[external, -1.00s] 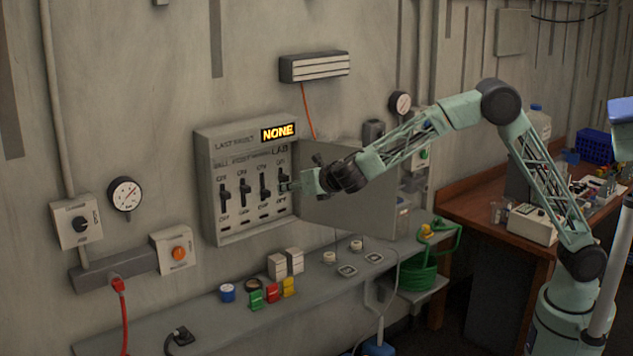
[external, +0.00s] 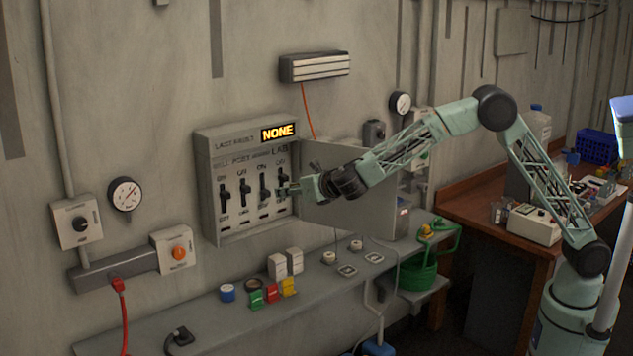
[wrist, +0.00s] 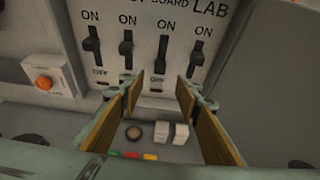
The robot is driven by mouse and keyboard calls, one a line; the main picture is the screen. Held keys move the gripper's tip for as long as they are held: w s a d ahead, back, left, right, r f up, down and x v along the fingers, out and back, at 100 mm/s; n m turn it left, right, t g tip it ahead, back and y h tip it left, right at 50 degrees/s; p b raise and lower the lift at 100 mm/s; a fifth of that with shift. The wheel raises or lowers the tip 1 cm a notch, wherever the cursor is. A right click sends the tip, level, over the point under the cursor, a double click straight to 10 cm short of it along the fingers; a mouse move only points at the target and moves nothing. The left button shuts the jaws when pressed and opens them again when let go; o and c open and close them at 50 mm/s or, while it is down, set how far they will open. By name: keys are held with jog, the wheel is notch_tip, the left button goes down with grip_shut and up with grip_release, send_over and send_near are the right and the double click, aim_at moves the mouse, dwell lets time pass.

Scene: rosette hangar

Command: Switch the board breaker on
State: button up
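The breaker panel (external: 208,196) on the wall has a row of dark levers, with ON printed above them. The board breaker (wrist: 162,49), third from the left under the word BOARD, shows in the wrist view; its lever also shows in the external view (external: 264,188). I cannot tell for sure which way its lever is set. My gripper (wrist: 160,92) is open and empty, its two fingers apart below and in front of the board lever. In the external view my gripper (external: 290,188) is at the panel's right side, close to the lab breaker (wrist: 197,51).
The panel's grey door (external: 370,208) hangs open to the right, behind my wrist. A shelf (external: 215,303) below carries white blocks (external: 285,264), coloured tags and a blue roll. A box with an orange knob (external: 178,253) is left of the panel. The display reads NONE (external: 278,132).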

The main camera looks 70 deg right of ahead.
aim_at(268, 192)
jog(key=shift+x, duration=6.6)
jog(key=shift+c, duration=0.2)
grip_shut()
